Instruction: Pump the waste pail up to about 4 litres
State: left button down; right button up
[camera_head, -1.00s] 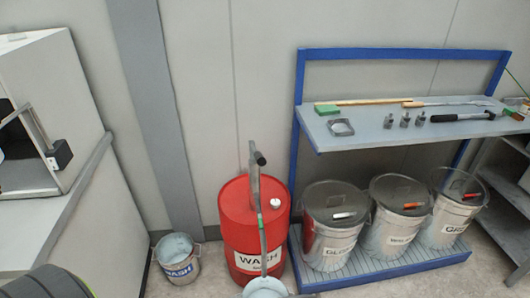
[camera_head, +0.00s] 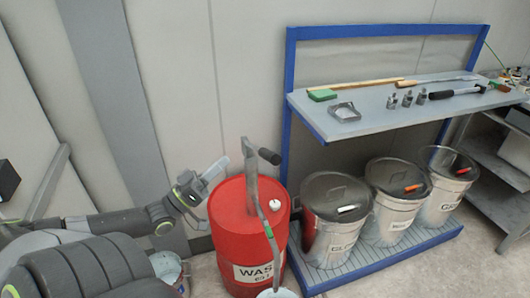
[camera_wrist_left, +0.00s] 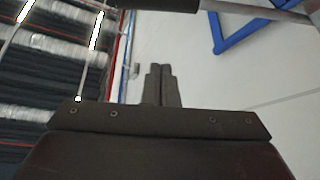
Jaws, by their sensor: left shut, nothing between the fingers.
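The red drum (camera_head: 232,232) stands on the floor, its white label partly readable. A grey hand pump (camera_head: 250,180) rises from its top, with a black lever grip (camera_head: 269,156) and a spout hose (camera_head: 269,235) hanging down the front. A light pail (camera_head: 277,293) sits below the hose end, cut by the bottom edge; its level cannot be read. My left gripper (camera_head: 217,168) is shut and empty, left of the pump and apart from the grip. In the left wrist view the shut fingers (camera_wrist_left: 162,84) point toward a black bar (camera_wrist_left: 155,4), probably the grip. My right gripper is out of view.
Another pail (camera_head: 168,268) stands left of the drum, partly behind my left arm. A blue-framed bench (camera_head: 375,112) with tools stands right, several lidded bins (camera_head: 336,240) on its lower rack. A grey shelf (camera_head: 500,205) is at far right.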

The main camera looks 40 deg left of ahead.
pick_arm(q)
jog(key=s+d+r+x, duration=0.1)
jog(key=x, duration=0.9)
jog(key=shift+w+d+f, duration=0.15)
jog(key=shift+d+f, duration=0.15)
jog(key=shift+f, duration=0.3)
jog(key=shift+w+d+f, duration=0.15)
jog(key=shift+d+f, duration=0.15)
jog(key=shift+f, duration=0.25)
jog(key=shift+w+d+f, duration=0.2)
jog(key=shift+d+f, duration=0.05)
jog(key=shift+f, duration=0.35)
